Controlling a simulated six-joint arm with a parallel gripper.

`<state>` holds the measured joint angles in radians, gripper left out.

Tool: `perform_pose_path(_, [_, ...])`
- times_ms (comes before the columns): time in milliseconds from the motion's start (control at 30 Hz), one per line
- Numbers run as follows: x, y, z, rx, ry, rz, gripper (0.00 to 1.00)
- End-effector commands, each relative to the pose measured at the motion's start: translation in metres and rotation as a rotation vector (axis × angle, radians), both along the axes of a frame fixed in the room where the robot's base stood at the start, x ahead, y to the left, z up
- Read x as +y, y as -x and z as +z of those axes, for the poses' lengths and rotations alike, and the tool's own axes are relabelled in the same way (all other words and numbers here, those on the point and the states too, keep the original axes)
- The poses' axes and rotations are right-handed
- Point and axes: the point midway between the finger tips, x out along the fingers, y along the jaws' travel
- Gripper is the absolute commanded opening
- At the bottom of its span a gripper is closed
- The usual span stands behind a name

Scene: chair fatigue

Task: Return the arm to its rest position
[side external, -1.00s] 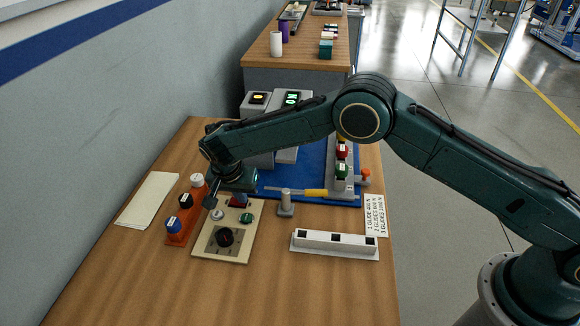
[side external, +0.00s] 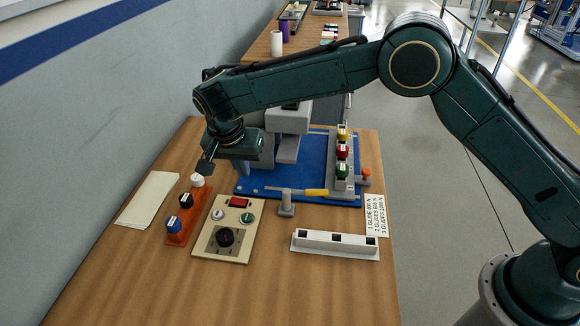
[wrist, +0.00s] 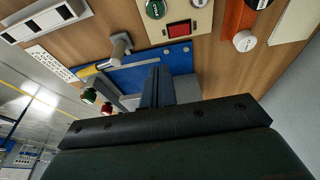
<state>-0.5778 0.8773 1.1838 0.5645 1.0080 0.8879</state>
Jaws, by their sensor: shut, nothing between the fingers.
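My gripper (side external: 246,171) hangs in the air above the left part of the blue base plate (side external: 310,165), behind the control panel. Its fingers are together and hold nothing; they also show in the wrist view (wrist: 152,75). My arm is raised and bent, reaching from the right.
A grey test fixture (side external: 288,122) stands on the blue plate, partly hidden by my arm. A rack with yellow, red and green weights (side external: 342,152) stands right. An orange holder (side external: 187,228) with several knobs and a white slotted block (side external: 335,245) lie in front.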

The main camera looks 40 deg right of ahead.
Motion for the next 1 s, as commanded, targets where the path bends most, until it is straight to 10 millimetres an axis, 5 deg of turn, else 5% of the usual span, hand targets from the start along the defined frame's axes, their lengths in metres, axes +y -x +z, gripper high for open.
perform_pose_path(633, [-0.007, 0.008, 0.03, -0.001, -0.005, 0.013, 0.0])
perform_pose_path(1000, [-0.059, 0.027, 0.096, -0.012, -0.036, 0.12, 0.0])
